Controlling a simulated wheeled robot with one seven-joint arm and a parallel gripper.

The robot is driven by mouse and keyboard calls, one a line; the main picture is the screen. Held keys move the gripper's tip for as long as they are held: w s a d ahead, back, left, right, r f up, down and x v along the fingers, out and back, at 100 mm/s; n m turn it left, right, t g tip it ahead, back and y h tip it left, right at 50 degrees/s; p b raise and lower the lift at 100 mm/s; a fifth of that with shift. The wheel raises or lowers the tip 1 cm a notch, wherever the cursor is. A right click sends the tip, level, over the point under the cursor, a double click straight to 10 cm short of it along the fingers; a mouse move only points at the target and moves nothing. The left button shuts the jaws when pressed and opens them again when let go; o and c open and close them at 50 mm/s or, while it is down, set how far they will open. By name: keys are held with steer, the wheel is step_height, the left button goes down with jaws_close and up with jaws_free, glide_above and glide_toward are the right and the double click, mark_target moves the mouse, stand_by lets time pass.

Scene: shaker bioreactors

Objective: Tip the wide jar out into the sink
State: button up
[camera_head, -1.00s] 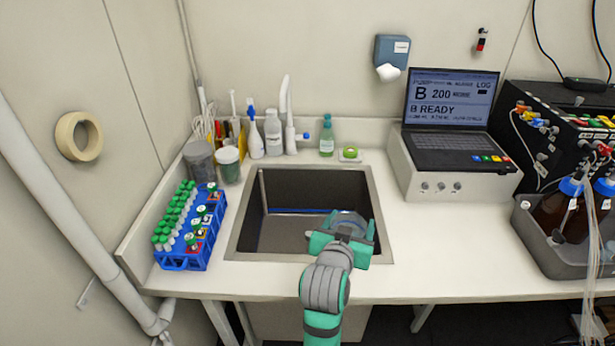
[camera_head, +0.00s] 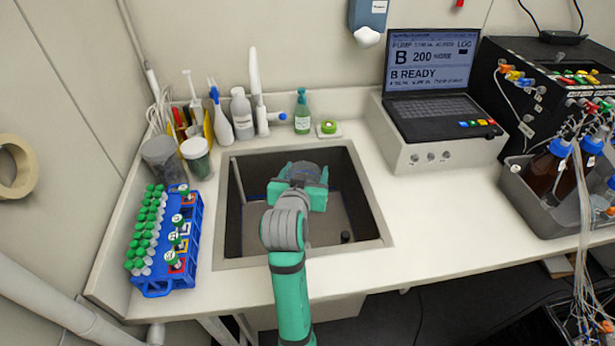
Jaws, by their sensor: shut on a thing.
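The sink (camera_head: 372,222) is a dark, square basin set into the white counter. My gripper (camera_head: 301,180) is over the back part of the basin, teal, with its jaws shut on the wide jar (camera_head: 308,169). The jar is a clear, greyish round vessel and shows just beyond the jaws. My gripper hides much of it, so I cannot tell its exact tilt or what is inside it.
A white tap (camera_head: 257,95) stands behind the sink, beside bottles and a green soap bottle (camera_head: 302,112). A blue tube rack (camera_head: 168,245) and two lidded jars stand to the left. A laptop (camera_head: 433,90) on a white box is to the right. Counter right of the sink is clear.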

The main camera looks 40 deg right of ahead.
steer(key=w+m+t, duration=0.1)
steer(key=m, duration=0.2)
steer(key=w+d+m+t+y, duration=0.1)
steer(key=m+t, duration=0.1)
steer(key=m, duration=0.1)
steer(key=w+d+m+t+y, duration=0.1)
steer(key=m+t, duration=0.1)
steer(key=m, duration=0.2)
steer(key=shift+w+f, duration=0.35)
steer(key=shift+w, duration=0.05)
steer(key=m+t, duration=0.1)
steer(key=m, duration=0.1)
steer(key=shift+f+m, duration=0.15)
steer(key=shift+m, duration=0.25)
steer(key=m, duration=0.2)
steer(key=m+t, duration=0.1)
steer(key=m, duration=0.1)
steer(key=shift+t+h, duration=0.3)
steer(key=shift+h, duration=0.1)
steer(key=shift+s+f, duration=0.1)
stand_by(0.5)
